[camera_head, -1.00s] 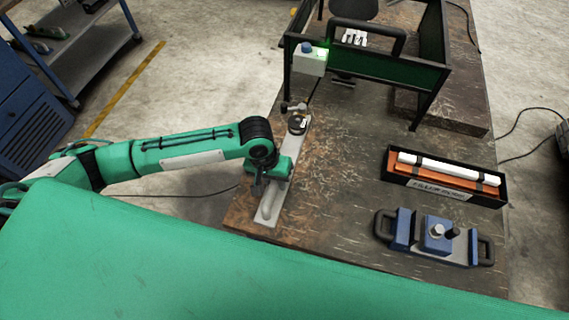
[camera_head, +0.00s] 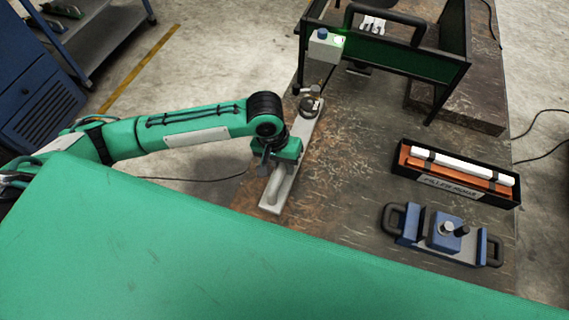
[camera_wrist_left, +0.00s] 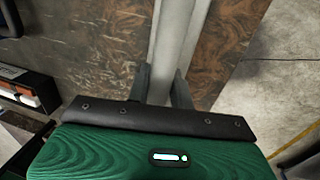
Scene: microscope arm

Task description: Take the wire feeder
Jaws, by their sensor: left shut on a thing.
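A long pale grey bar (camera_head: 279,190) with a dark round part (camera_head: 311,103) at its far end lies on the table. My left gripper (camera_head: 265,167) is shut on this bar from above. In the left wrist view the bar (camera_wrist_left: 172,45) runs between the fingers of my left gripper (camera_wrist_left: 161,86). A blue device (camera_head: 444,232) with two black handles and knobs stands apart at the table's right front. No label shows which thing is the wire feeder. My right gripper is out of view.
The worn brown table (camera_head: 350,160) has free room right of the bar. A black box (camera_head: 458,172) with orange and white rods lies behind the blue device. A dark green frame (camera_head: 395,68) and a white box (camera_head: 325,45) with a green light stand at the back.

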